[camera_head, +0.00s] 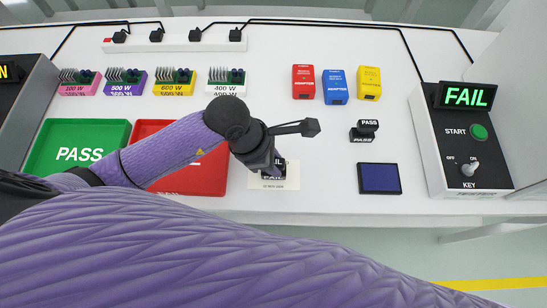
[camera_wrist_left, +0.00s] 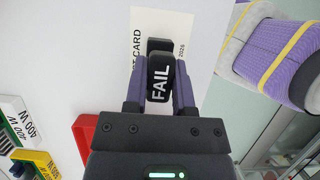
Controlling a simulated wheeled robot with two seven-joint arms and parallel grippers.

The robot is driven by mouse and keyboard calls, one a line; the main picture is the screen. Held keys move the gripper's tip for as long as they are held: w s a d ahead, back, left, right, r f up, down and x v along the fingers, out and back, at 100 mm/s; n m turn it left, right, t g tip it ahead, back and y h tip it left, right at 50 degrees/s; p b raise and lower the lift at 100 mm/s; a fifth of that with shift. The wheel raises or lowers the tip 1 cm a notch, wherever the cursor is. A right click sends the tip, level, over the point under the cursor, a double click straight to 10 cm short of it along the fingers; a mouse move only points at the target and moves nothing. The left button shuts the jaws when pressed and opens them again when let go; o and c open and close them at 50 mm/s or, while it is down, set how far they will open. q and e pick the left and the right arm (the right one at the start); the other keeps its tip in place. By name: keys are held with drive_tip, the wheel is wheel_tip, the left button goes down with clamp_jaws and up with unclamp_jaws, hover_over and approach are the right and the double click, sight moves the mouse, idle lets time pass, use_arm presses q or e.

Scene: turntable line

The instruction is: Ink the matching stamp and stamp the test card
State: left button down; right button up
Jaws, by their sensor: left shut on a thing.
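My left gripper (camera_head: 275,163) is shut on the black FAIL stamp (camera_head: 273,174) over the white test card (camera_head: 291,184). In the left wrist view the gripper (camera_wrist_left: 160,92) has its fingers on both sides of the FAIL stamp (camera_wrist_left: 160,75), with the test card (camera_wrist_left: 170,22) under it. I cannot tell whether the stamp touches the card. The PASS stamp (camera_head: 366,130) stands upright on the table. The dark blue ink pad (camera_head: 379,179) lies to the right of the card. The tester screen (camera_head: 466,96) shows FAIL in green. My right gripper is not in view.
The green PASS tray (camera_head: 45,135) and the red tray (camera_head: 215,178) lie left of the card. Several power boards stand behind them. Red (camera_head: 303,82), blue (camera_head: 336,87) and yellow (camera_head: 369,83) adapters stand at the back. The tester (camera_head: 460,150) is at the right.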

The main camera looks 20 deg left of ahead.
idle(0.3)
use_arm(q)
wheel_tip(320, 180, up, 7)
drive_tip(key=p, duration=0.6)
idle(0.4)
